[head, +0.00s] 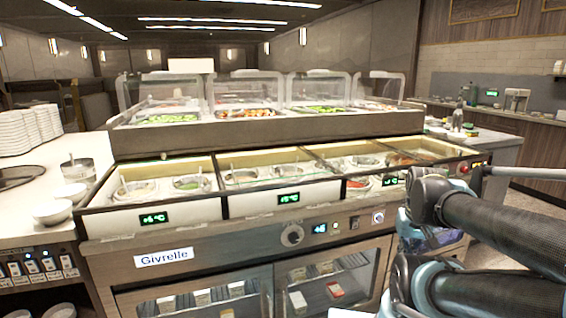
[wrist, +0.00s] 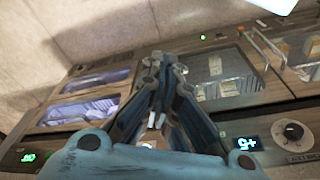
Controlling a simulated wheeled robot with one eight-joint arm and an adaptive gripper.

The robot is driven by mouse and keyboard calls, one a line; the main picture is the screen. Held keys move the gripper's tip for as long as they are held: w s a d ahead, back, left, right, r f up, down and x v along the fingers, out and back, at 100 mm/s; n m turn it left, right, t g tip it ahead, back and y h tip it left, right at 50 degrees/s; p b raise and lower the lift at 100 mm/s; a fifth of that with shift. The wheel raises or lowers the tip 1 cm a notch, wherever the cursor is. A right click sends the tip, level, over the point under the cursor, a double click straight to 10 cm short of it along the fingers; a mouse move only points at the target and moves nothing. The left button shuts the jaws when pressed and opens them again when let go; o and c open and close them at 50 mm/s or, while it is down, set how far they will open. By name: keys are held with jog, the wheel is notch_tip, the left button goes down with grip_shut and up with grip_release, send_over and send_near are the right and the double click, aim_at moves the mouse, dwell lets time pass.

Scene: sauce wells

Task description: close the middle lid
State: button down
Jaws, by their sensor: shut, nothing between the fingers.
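The sauce counter (head: 205,255) holds a row of open wells behind green temperature displays. The middle well, behind the middle display (head: 289,198), is open to view with metal pans (head: 242,176) inside. A pale panel (head: 262,158) stands along its back; I cannot tell whether it is the middle lid. My gripper (wrist: 164,62) is shut and empty in the wrist view, over the counter's front with its glass doors (wrist: 215,72). In the head view my arm is at the right, in front of the right end of the counter; the fingertips cannot be made out.
A raised shelf (head: 270,128) with clear covers stands behind the wells. A control knob (head: 292,236) sits on the front; it also shows in the wrist view (wrist: 293,131). White bowls (head: 53,211) and stacked plates (head: 27,129) stand on the left. A side counter (head: 497,147) is at the right.

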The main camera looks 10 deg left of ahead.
notch_tip(320, 180, up, 27)
jog(key=t, duration=0.2)
send_over(285, 167)
jog(key=s, duration=0.5)
jog(key=shift+n, duration=0.3)
jog(key=x, duration=1)
jog(key=shift+s+f, duration=0.1)
jog(key=shift+f, duration=0.15)
jog(key=shift+s+d+r, duration=0.1)
jog(key=shift+s+r, duration=0.05)
jog(key=shift+s, duration=0.45)
jog(key=shift+s+r, duration=0.1)
jog(key=shift+s, duration=1.35)
